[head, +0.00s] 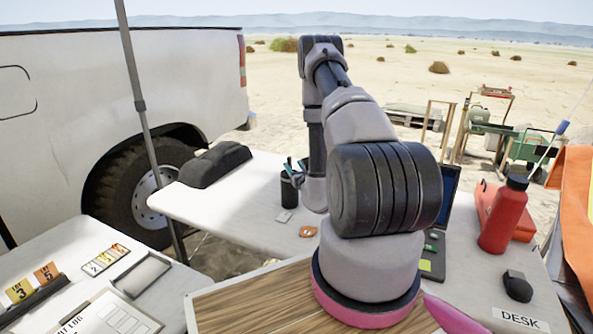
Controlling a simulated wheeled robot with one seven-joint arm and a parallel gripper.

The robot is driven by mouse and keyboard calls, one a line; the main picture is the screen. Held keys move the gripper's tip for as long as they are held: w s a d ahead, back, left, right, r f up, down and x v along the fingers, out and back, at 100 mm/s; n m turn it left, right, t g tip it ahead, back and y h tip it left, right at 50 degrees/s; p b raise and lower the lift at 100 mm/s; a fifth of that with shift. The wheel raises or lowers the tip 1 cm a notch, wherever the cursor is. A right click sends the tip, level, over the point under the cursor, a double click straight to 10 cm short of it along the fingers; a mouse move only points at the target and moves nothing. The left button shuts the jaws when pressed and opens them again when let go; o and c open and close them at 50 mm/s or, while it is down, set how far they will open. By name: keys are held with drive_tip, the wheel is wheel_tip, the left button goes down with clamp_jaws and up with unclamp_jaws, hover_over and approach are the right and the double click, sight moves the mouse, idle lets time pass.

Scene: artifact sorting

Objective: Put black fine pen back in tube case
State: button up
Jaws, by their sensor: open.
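A dark cylindrical holder (290,191) stands on the white table, with thin dark and teal items sticking up from it. It may be the tube case, but it is too small to be sure. I cannot pick out the black fine pen. My arm rises from its base at the front, bends at the top and comes down just right of the holder. Its lower end is close beside the holder in the picture. My gripper's fingers do not show; my own arm hides that area.
The white table (205,200) also bears a black case (214,164), an orange ring-like item (307,232) and a small grey item (284,216). At the right are a laptop (449,188), a red bottle (503,215) and a mouse-like black item (517,286). Cards and a clipboard (110,314) lie front left.

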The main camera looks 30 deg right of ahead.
drive_tip(key=a+r+n+y, duration=0.7)
drive_tip(key=a+r+y, duration=0.4)
drive_tip(key=a+r, duration=0.4)
drive_tip(key=s+a+r+n+g+y, duration=0.8)
drive_tip(key=s+a+r+n+g, duration=0.3)
drive_tip(key=a+r+n, duration=0.25)
drive_tip(key=s+r+n+g+h, duration=0.2)
drive_tip(key=s+n+g+h, duration=0.15)
drive_tip(key=s, duration=0.45)
drive_tip(key=s+r+n+g+h, duration=0.25)
drive_tip(key=s+n+h, duration=0.2)
drive_tip(key=s, duration=0.35)
drive_tip(key=s+d+r+n+t+h, duration=0.2)
drive_tip(key=d+t+h, duration=0.1)
drive_tip(key=d, duration=0.2)
drive_tip(key=s+d+r+n+t+h, duration=0.2)
drive_tip(key=d+r+t+h, duration=0.1)
drive_tip(key=d, duration=0.2)
drive_tip(key=shift+d+n+h, duration=0.35)
drive_tip(key=shift+h, duration=0.05)
